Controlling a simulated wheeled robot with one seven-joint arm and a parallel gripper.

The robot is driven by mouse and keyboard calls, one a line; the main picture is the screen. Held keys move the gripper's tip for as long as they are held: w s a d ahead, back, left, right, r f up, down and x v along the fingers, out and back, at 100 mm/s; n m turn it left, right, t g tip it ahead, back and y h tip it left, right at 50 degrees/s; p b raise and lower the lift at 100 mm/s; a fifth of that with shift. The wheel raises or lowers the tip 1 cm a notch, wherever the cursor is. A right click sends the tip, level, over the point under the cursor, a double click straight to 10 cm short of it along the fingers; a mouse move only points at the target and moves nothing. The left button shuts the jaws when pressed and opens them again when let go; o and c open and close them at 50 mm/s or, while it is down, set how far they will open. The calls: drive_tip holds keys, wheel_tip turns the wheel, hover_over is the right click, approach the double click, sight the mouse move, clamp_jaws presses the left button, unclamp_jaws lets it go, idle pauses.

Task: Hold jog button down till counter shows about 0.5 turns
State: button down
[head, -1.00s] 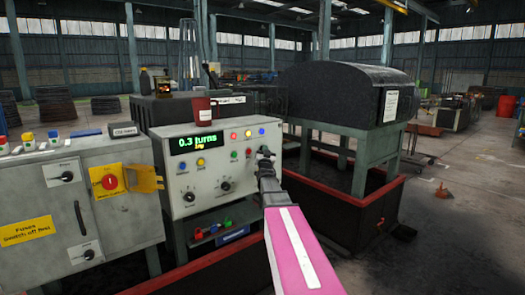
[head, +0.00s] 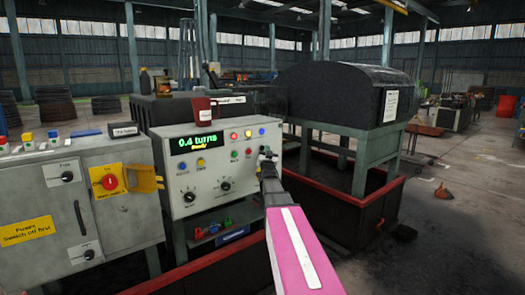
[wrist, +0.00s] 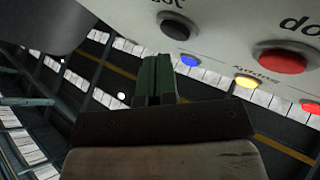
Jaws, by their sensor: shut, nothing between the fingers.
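My gripper (head: 266,152) is shut and empty at the panel's right end, over the lower row of buttons. A large red button (wrist: 283,60) is further right. Labels are cut off, so I cannot tell for certain which button is jog.
A red mug (head: 201,108) stands on top of the panel. A grey cabinet (head: 135,217) with a red-and-yellow switch (head: 110,182) is at left. A dark drum housing (head: 335,92) on green legs stands behind at right, above a red-rimmed trough. Open floor lies at far right.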

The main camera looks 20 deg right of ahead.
drive_tip(key=shift+s, duration=0.1)
drive_tip(key=s, duration=0.1)
drive_tip(key=s+d, duration=0.1)
drive_tip(key=s, duration=0.2)
drive_tip(key=shift+s+d, duration=0.25)
drive_tip(key=shift+d, duration=0.1)
idle(1.0)
drive_tip(key=s+a+f+n+g+y, duration=0.25)
drive_tip(key=s+a+f+g, duration=0.35)
drive_tip(key=f, duration=0.6)
drive_tip(key=s+a+f+n+g+y, duration=0.1)
drive_tip(key=s+a+f+g+y, duration=0.3)
drive_tip(key=a+f, duration=0.6)
drive_tip(key=s+a+f+n+g, duration=0.1)
drive_tip(key=s+a+f+g, duration=0.3)
drive_tip(key=s, duration=0.7)
drive_tip(key=s+a+f+n+g, duration=0.1)
drive_tip(key=s+a+f+g, duration=0.2)
drive_tip(key=s+f+g, duration=0.5)
wheel_tip(320, 180, down, 3)
drive_tip(key=s, duration=0.2)
drive_tip(key=shift+s+a+f+n+y, duration=0.2)
drive_tip(key=shift+s+a+n+y, duration=0.15)
